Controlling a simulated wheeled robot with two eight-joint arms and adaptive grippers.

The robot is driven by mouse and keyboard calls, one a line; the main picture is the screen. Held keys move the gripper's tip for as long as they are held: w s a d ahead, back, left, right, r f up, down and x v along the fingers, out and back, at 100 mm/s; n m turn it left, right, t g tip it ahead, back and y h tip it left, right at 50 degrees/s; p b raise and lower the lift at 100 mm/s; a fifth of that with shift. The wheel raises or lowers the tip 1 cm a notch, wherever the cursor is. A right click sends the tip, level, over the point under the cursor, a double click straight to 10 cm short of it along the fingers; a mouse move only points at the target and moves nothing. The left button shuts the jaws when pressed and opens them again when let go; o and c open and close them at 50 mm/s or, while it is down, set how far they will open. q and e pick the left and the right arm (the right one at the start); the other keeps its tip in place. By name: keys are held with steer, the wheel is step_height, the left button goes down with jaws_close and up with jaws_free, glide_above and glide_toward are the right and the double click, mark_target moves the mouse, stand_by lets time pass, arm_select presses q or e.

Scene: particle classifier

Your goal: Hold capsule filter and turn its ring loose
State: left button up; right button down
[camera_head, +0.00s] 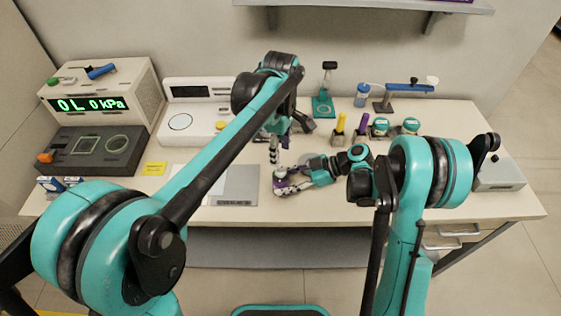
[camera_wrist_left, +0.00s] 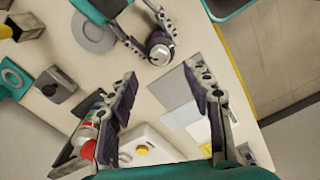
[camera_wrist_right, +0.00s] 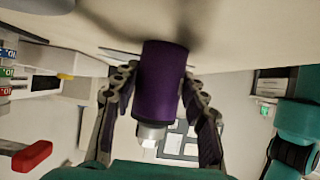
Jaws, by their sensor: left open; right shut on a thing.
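The capsule filter shows as a purple cylinder (camera_wrist_right: 162,80) with a pale metal fitting (camera_wrist_right: 150,133) at one end in the right wrist view. My right gripper (camera_wrist_right: 160,95) is shut on it, one finger on each side. In the head view, my right gripper (camera_head: 284,186) holds it low over the table's front part, its pale end up. My left gripper (camera_head: 273,158) is open and empty, above and behind the capsule. In the left wrist view, the capsule's end (camera_wrist_left: 160,46) lies just beyond the open left fingers (camera_wrist_left: 163,72). I cannot make out the ring separately.
A grey plate (camera_head: 236,188) lies left of the capsule. Small bottles (camera_head: 361,133), jars (camera_head: 411,126) and a teal stand (camera_head: 322,105) stand behind my right arm.

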arm_select(q)
step_height(320, 180, up, 4)
steer(key=shift+r, duration=0.25)
arm_select(e)
steer(key=c, duration=0.8)
jaws_free()
steer(key=shift+o, duration=0.2)
steer(key=v, duration=1.2)
